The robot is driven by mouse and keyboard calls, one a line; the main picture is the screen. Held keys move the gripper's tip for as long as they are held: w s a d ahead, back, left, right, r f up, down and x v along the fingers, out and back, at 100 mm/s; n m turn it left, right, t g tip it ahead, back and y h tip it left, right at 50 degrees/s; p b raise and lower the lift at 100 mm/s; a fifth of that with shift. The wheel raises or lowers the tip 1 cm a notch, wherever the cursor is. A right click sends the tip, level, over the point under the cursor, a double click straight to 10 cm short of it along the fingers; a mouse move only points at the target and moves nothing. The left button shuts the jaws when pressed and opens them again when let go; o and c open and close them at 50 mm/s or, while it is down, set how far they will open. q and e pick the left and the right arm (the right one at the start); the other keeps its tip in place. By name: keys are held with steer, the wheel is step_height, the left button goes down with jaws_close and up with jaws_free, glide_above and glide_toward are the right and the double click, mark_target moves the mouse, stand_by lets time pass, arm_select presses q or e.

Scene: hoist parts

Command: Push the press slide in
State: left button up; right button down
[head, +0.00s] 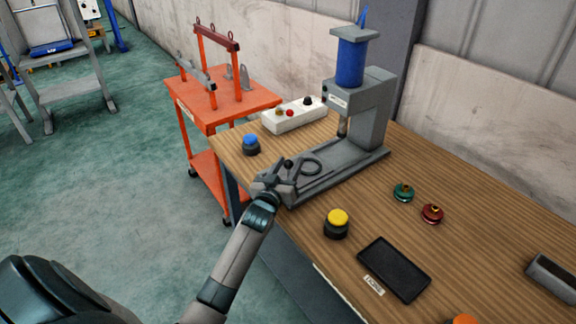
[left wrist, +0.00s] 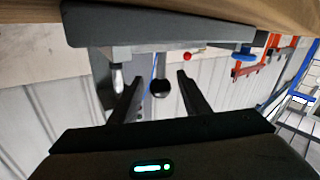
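The press (head: 367,110) is a grey C-shaped frame with a blue cylinder on top, standing on the wooden table. Its grey slide (head: 318,180) reaches out from under the press head toward the table's front-left edge, with a dark ring (head: 311,166) on it. My left gripper (head: 287,177) is at the slide's outer end, partly hiding it. A round black knob (left wrist: 160,89) shows between the two parted fingers of my left gripper (left wrist: 159,78) in the left wrist view. I cannot tell whether the fingers touch it. My right gripper is not in view.
Blue (head: 251,144) and yellow (head: 337,222) buttons flank the slide. A white control box (head: 293,115) stands behind. Green (head: 403,192) and red (head: 432,213) parts and a black tray (head: 394,268) lie to the right. An orange cart (head: 248,99) stands beyond the table.

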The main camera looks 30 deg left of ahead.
arm_select(q)
steer(key=shift+s, duration=0.1)
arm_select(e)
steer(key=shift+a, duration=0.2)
arm_select(q)
steer(key=shift+s+d+f, duration=0.1)
steer(key=shift+s, duration=0.25)
steer(key=s, duration=0.3)
steer(key=s+d+b, duration=0.1)
steer(key=s, duration=0.2)
steer(key=shift+s+d+f+b, duration=0.1)
steer(key=shift+s+d+b, duration=0.05)
steer(key=shift+s+b, duration=0.15)
steer(key=s+d+b, duration=0.1)
steer(key=s+d, duration=0.1)
steer(key=s, duration=0.7)
steer(key=shift+s+r+b, duration=0.2)
steer(key=shift+s+b, duration=0.1)
steer(key=shift+b, duration=0.1)
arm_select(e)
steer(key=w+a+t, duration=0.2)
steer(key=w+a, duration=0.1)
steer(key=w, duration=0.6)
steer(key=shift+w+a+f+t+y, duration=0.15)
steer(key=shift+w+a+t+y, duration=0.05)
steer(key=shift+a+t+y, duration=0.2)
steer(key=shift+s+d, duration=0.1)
arm_select(q)
steer(key=shift+c, duration=0.6)
